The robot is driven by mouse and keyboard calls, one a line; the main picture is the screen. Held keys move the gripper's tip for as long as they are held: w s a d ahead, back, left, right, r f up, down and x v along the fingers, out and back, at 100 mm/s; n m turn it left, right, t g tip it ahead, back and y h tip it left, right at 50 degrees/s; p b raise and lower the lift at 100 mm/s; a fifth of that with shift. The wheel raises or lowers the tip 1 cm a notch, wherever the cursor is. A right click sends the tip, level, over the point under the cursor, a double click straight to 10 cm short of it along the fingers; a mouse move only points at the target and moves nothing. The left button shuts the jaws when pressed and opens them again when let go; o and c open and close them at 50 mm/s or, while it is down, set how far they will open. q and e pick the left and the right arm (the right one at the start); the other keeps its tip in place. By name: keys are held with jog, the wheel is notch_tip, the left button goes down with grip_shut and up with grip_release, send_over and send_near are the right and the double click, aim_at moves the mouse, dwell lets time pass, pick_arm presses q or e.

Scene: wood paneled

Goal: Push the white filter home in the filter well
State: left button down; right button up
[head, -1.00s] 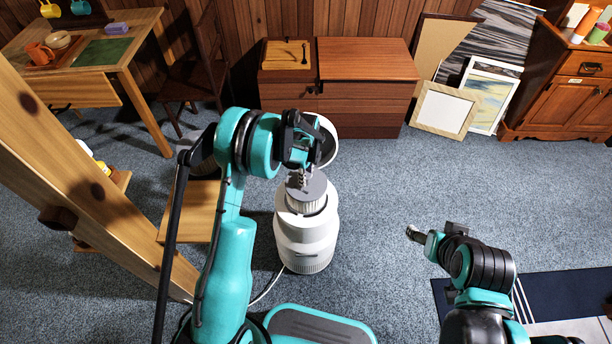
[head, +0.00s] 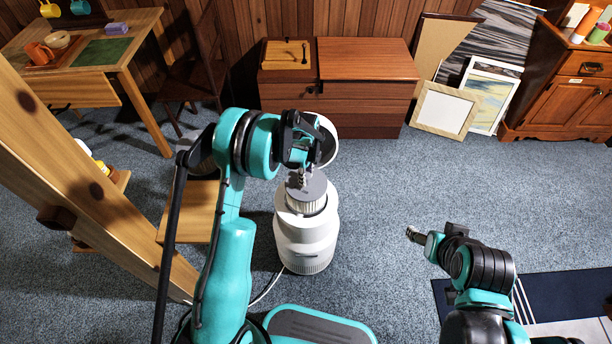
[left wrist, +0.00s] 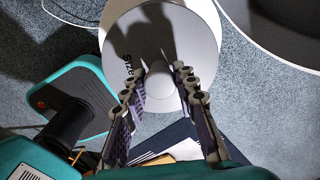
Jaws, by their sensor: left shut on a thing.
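The white filter (head: 308,206) stands upright in the top of the white round purifier body (head: 306,245). Its grey top disc and a band of its pleated side show above the body's rim; the filter well inside is hidden. My left gripper (head: 305,182) comes down from above and is shut on the filter's central knob. In the left wrist view its fingers (left wrist: 163,82) lie on both sides of the knob, over the pale disc (left wrist: 185,45) with dark lettering. My right gripper (head: 413,235) hangs over the carpet at the right, away from the purifier; its jaw opening is too small to tell.
A white round lid (head: 327,141) stands behind the purifier, partly behind my left gripper. A cord runs from the purifier's base. A slanted wooden post (head: 95,185) and low wooden shelf stand left. Carpet (head: 385,200) right of the purifier is clear.

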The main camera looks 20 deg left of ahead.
pick_arm(q)
jog(key=shift+f+b, duration=0.3)
jog(key=shift+f, duration=5.25)
jog(key=c, duration=1.1)
grip_release()
notch_tip(320, 180, up, 12)
